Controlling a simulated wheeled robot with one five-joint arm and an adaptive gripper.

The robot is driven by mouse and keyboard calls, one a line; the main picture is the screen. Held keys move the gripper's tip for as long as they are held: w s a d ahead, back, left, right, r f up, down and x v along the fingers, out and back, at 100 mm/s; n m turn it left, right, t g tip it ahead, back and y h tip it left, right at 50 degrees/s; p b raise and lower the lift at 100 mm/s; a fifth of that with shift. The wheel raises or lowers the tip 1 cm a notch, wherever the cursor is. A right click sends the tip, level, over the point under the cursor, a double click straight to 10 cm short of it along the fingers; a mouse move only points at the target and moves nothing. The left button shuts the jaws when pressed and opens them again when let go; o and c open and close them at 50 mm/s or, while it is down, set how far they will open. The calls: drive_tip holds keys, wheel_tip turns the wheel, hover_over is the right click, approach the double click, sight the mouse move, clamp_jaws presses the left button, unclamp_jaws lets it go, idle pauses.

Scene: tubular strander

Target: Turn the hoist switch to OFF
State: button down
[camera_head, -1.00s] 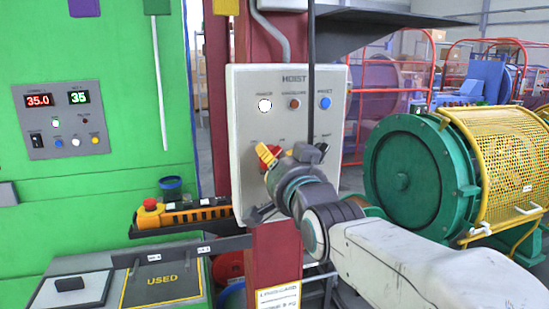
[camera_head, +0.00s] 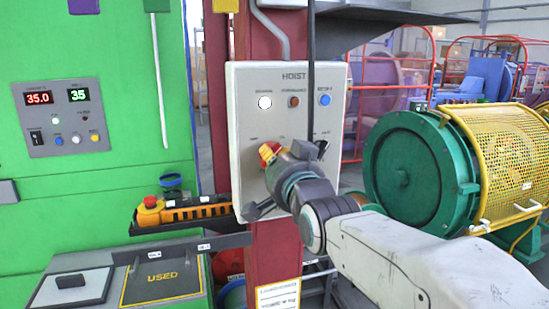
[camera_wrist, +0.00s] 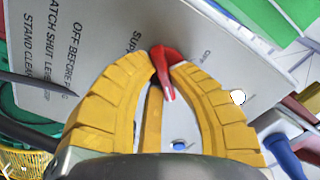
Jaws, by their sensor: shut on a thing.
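The hoist panel (camera_head: 252,100) is a light grey box on a dark red column, marked HOIST. My gripper (camera_head: 268,152) is at its lower front, largely hiding the switch in the head view. In the wrist view, the switch's red handle (camera_wrist: 166,76) has a pale stripe at one end. The yellow fingers of my gripper (camera_wrist: 164,66) are shut on this handle, one on each side. Small lettering, which looks like OFF, is on the panel near the handle. I cannot tell for sure which mark the handle points to.
A white lamp (camera_head: 264,102), a brownish-red button (camera_head: 293,101) and a blue button (camera_head: 325,100) sit above the switch. A yellow pendant with a red button (camera_head: 150,202) lies on a shelf at left. A green drum with yellow mesh guard (camera_head: 500,150) stands at right.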

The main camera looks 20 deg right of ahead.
idle(0.4)
drive_tip(key=shift+r+n+b, duration=0.2)
drive_tip(key=shift+n+b, duration=2.6)
drive_tip(key=shift+n, duration=1.65)
drive_tip(key=shift+r+n+b, duration=0.2)
drive_tip(key=shift+n+b, duration=2.6)
drive_tip(key=shift+n, duration=1.65)
drive_tip(key=c, duration=1.1)
unclamp_jaws()
drive_tip(key=shift+c, duration=0.2)
